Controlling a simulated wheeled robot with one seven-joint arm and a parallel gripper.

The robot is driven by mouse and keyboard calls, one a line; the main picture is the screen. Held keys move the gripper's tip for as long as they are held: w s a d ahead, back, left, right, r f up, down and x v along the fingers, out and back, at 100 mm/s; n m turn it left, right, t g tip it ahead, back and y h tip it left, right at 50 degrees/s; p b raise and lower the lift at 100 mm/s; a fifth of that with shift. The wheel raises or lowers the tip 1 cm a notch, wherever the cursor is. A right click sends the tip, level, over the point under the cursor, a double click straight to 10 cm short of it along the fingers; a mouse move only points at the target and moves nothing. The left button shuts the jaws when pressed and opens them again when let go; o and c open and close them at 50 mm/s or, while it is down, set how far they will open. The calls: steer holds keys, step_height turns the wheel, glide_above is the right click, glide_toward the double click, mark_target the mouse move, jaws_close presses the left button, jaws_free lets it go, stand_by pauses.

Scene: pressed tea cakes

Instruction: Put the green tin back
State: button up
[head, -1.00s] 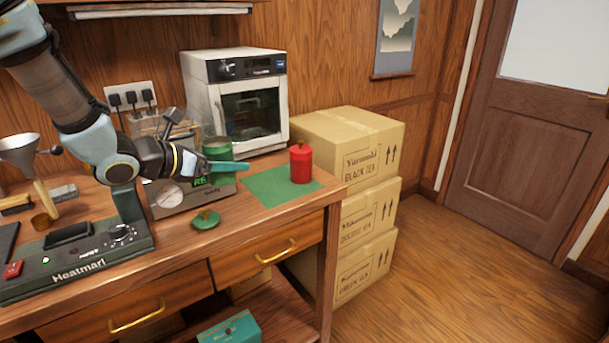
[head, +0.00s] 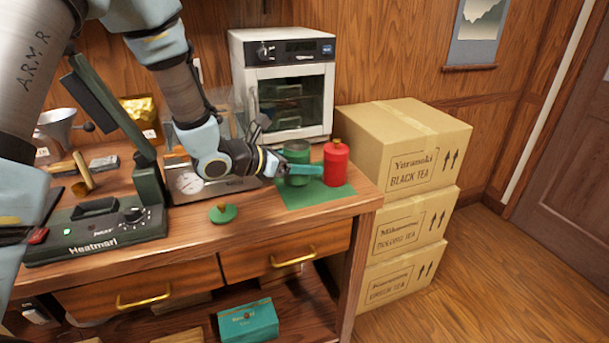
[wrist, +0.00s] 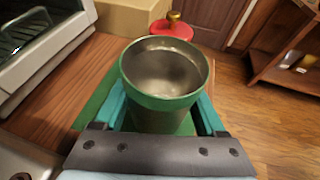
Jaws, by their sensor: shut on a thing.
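The green tin (head: 297,153) stands upright over the left part of the green mat (head: 318,196), just left of the red tin (head: 336,163). My gripper (head: 306,171) is shut on it, with teal fingers on both sides. In the wrist view the tin (wrist: 165,95) is lidless, its metal inside bare and seemingly empty. The fingers (wrist: 163,118) hold it below the rim. I cannot tell whether its base touches the mat. A green lid (head: 222,213) with a gold knob lies on the wooden counter to the left.
A scale (head: 190,183) stands left of the mat and a white oven (head: 283,55) behind it. The Heatmarl sealer (head: 95,237) is at the left. Stacked cartons (head: 405,180) stand past the counter's right edge. The counter front near the lid is clear.

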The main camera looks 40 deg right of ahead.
mark_target(304, 177)
steer(key=shift+f+p, duration=0.4)
steer(key=shift+f, duration=1.5)
steer(key=shift+f, duration=0.1)
steer(key=o, duration=1.4)
steer(key=shift+r, duration=0.25)
steer(key=b+v, duration=0.3)
steer(key=v, duration=0.9)
steer(key=shift+a+f, duration=0.1)
steer(key=shift+f, duration=0.1)
